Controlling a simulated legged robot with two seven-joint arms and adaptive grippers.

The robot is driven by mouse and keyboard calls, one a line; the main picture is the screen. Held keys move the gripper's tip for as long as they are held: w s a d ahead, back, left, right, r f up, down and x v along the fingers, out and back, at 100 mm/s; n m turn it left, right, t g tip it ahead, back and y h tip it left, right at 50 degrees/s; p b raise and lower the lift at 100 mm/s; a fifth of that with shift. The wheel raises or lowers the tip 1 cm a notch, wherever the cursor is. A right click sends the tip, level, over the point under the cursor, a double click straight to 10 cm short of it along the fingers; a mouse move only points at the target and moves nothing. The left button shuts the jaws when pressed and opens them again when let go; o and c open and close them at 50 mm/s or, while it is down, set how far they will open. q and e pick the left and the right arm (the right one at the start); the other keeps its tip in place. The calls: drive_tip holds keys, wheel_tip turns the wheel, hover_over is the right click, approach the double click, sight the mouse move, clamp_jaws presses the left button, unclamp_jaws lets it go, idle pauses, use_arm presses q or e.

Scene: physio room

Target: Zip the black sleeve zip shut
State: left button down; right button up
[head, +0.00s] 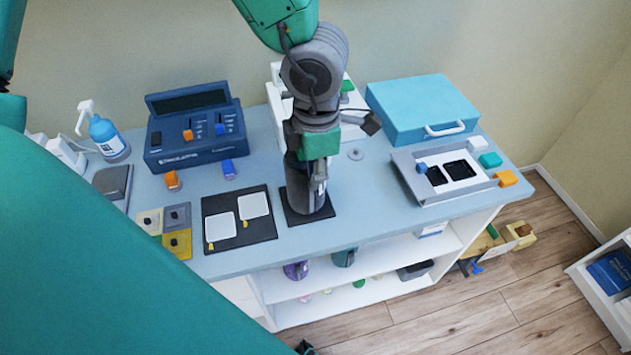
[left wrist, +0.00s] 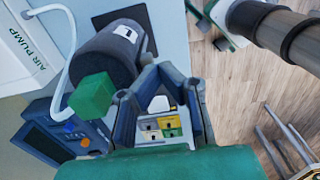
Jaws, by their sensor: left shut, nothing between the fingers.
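The black sleeve (head: 305,195) stands on a dark mat below my left gripper. In the left wrist view the sleeve (left wrist: 105,50) is a dark cylinder with a white label, at the upper left. A green block (left wrist: 92,95) shows beside its near end. The block looks like the zip's pull, but the zip track cannot be made out. My left gripper (head: 312,125) is over the sleeve's top, and the arm hides part of the sleeve. In the left wrist view its fingers (left wrist: 165,73) are shut and empty, apart from the green block. My right gripper is not in view.
A white air pump (left wrist: 28,45) stands behind, with a white hose. A blue console (head: 195,125), a dark board with white pads (head: 265,230) and a four-part tray (head: 150,222) are left. A teal case (head: 425,100) and a grey panel (head: 480,188) are right.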

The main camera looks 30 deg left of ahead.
use_arm(q)
drive_tip(key=shift+s+d+r+p, duration=0.2)
drive_tip(key=shift+s+d+r, duration=0.15)
drive_tip(key=shift+s+d, duration=0.2)
drive_tip(key=shift+s+d+r+p, duration=0.2)
drive_tip(key=shift+s+d+r, duration=0.15)
drive_tip(key=shift+s+d, duration=0.2)
drive_tip(key=shift+a, duration=0.15)
